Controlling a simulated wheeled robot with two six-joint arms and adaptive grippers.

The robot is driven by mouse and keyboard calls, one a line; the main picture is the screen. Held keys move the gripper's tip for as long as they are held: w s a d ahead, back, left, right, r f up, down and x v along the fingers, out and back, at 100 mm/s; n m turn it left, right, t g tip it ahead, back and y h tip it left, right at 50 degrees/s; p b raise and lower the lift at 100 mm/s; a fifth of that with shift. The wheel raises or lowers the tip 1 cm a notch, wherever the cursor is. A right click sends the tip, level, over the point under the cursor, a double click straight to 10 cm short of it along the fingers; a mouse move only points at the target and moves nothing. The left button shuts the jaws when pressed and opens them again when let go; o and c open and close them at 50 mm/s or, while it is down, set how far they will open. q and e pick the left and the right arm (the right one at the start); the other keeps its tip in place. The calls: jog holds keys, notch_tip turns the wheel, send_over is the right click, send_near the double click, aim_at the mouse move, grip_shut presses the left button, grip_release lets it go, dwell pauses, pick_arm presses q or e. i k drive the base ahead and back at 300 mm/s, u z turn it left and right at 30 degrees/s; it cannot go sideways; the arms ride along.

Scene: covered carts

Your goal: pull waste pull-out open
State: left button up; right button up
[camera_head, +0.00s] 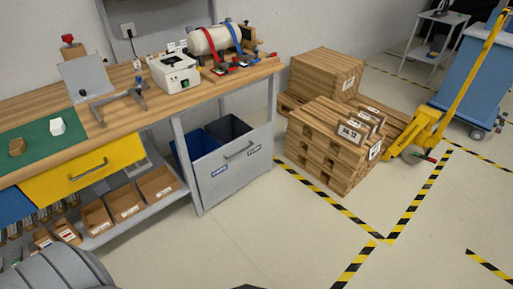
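The waste pull-out (222,178) is under the right end of the workbench. It has a grey front panel with a dark bar handle (239,151) near its top edge and small labels. A blue bin (197,147) and a dark bin (228,128) show above and behind the front panel. The front stands near the bench leg; I cannot tell whether it is pulled out a little. Neither of my grippers is in view.
The workbench (120,110) carries a white device (174,73) and a strapped cylinder (212,39). A yellow drawer (84,172) is left of the pull-out. Stacked pallets (330,143) and a yellow pallet truck (425,130) stand right. The floor (275,230) in front is clear.

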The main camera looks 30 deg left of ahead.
aim_at(230, 153)
jog(key=z, duration=0.2)
jog(key=i, duration=1.7)
jog(key=u, duration=0.45)
jog(key=i, duration=1)
jog(key=u, duration=1.45)
jog(key=i, duration=0.85)
jog(key=u, duration=0.8)
